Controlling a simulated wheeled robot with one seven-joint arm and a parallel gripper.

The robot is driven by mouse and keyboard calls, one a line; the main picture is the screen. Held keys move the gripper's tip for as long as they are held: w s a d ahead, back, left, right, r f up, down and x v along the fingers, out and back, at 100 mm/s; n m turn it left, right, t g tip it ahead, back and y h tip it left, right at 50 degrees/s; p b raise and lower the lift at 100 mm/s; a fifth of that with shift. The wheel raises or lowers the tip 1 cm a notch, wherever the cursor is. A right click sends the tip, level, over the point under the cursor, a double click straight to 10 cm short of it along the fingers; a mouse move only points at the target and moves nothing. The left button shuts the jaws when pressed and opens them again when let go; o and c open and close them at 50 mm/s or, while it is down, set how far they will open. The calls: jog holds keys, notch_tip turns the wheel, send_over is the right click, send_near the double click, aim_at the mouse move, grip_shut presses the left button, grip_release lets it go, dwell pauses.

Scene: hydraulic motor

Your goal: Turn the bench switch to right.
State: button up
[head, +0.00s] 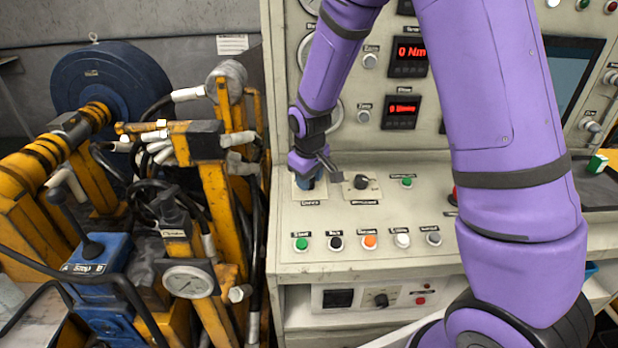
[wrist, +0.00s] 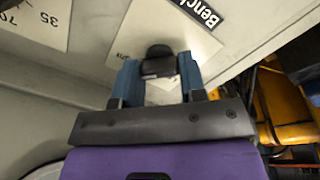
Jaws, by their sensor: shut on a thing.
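The bench switch shows in the wrist view as a black knob (wrist: 157,55) on a white plate (wrist: 195,45), with part of a "Bench" label beside it. My gripper (wrist: 158,76) has its two blue fingers on either side of the knob and is shut on it. In the head view my gripper (head: 308,182) is down at the left end of the sloped panel and mostly hides the switch. The knob's turned position cannot be told.
A second black rotary switch (head: 361,182) sits just right of my gripper. A row of buttons (head: 369,242) lies in front, and red digital displays (head: 401,112) stand behind. Yellow hydraulic machinery (head: 215,190) with hoses stands close on the left.

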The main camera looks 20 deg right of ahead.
aim_at(310, 193)
jog(key=o, duration=0.9)
jog(key=r, duration=0.3)
jog(key=s+r, duration=0.1)
jog(key=r, duration=0.6)
jog(key=shift+s+a+r, duration=0.25)
jog(key=shift+s+r, duration=0.05)
jog(key=shift+r, duration=0.05)
jog(key=s+d+r+m+t, duration=0.25)
jog(key=s+d+r, duration=0.25)
jog(key=s+r, duration=0.8)
jog(key=s+r+m, duration=0.1)
jog(key=s, duration=0.4)
jog(key=s+d+r, duration=0.1)
jog(key=s, duration=0.4)
jog(key=s+d+r+m+t, duration=0.1)
jog(key=s, duration=0.3)
jog(key=shift+s+d+r+m+y, duration=0.2)
jog(key=shift+s+r+m+y, duration=0.1)
jog(key=shift+s+r+m, duration=0.1)
